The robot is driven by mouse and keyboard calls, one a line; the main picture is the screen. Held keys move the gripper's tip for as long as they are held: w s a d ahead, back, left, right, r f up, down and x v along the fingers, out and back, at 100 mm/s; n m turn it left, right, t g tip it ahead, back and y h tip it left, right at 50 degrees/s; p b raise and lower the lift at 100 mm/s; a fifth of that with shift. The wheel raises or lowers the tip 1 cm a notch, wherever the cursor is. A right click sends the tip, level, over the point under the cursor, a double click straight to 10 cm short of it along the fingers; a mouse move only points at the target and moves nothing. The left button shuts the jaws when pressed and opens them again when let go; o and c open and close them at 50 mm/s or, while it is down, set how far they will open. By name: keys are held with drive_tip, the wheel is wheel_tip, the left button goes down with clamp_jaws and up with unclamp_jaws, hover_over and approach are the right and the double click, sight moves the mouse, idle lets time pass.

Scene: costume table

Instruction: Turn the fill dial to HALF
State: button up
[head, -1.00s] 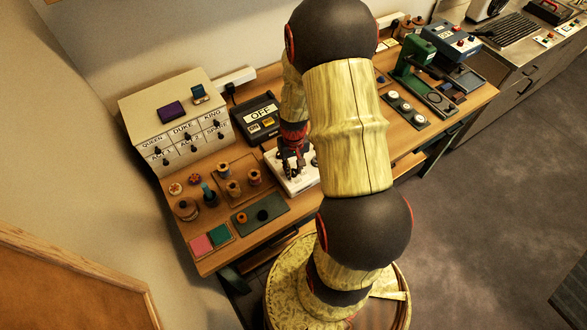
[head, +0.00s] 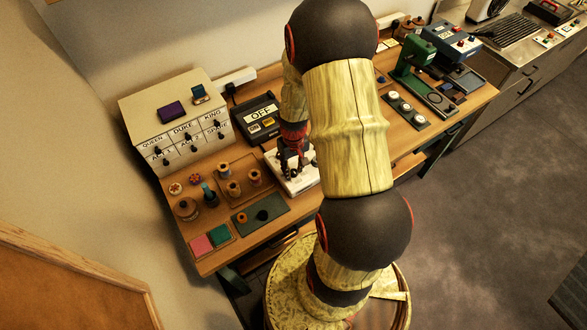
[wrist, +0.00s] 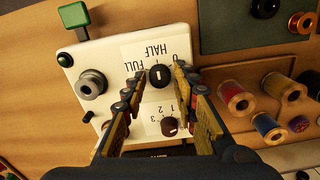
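The fill dial (wrist: 160,76) is a round black knob with a white pointer mark, on a white panel (wrist: 112,55). In the wrist view its labels read upside down: HALF above it, FULL to its left, 0 at its upper right. The white mark runs roughly up and down the picture; which end is the pointer I cannot tell. My gripper (wrist: 161,73) is open, with one finger on each side of the dial. A narrow gap seems to show beside the knob; contact is unclear. In the head view my gripper (head: 291,163) is over the white machine (head: 303,183) and hides the dial.
A second, dark red knob (wrist: 169,126) with numbers sits close by, between my fingers. Spools (wrist: 237,98) stand at the right. A device reading OFF (head: 262,114) stands behind.

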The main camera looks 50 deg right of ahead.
sight(293, 171)
drive_tip(key=shift+o, duration=1.1)
wheel_tip(293, 171, up, 12)
